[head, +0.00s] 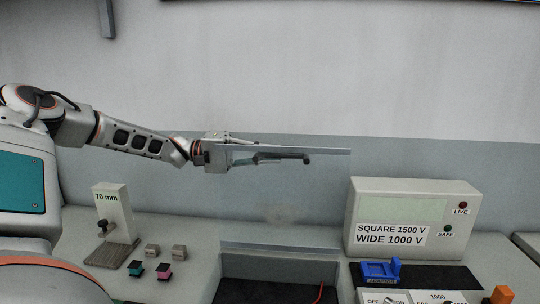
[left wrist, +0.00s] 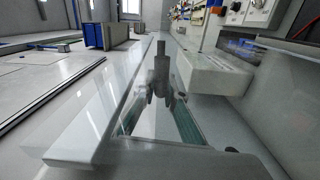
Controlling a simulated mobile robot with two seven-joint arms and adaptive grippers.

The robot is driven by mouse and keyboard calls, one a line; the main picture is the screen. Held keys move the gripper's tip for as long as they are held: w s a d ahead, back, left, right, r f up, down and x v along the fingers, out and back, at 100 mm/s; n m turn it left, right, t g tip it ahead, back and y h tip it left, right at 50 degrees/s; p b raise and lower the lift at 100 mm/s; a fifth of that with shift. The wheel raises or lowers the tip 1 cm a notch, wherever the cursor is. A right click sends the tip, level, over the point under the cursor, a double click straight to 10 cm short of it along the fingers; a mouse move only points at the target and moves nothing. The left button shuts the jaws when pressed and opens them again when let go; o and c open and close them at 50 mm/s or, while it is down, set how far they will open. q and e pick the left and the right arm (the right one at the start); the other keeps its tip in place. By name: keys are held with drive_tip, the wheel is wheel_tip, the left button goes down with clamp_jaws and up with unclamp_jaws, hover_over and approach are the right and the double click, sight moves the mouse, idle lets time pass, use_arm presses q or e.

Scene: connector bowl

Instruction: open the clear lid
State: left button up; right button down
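The clear lid is hard to make out. A long thin pale strip (head: 330,151) beside my left gripper looks like its edge, seen nearly edge-on above the dark recess in the bench. In the left wrist view a see-through pane with greenish edges (left wrist: 188,125) runs away from the camera. My left gripper (head: 292,157) points right along the strip, overlapping it from the head camera. It also shows as a grey shape in the wrist view (left wrist: 161,92). Whether its fingers touch or hold the strip, I cannot tell. My right gripper is out of view.
The dark recess (head: 270,291) lies below the strip. A labelled meter box (head: 408,212) stands to its right, with a blue fixture (head: 380,271) in front. A "70 mm" block (head: 113,212) and small coloured pieces (head: 164,271) sit at left.

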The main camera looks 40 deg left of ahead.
use_arm(q)
drive_tip(key=o, duration=0.4)
drive_tip(key=shift+f, duration=0.2)
drive_tip(key=shift+r, duration=0.1)
drive_tip(key=v, duration=1.2)
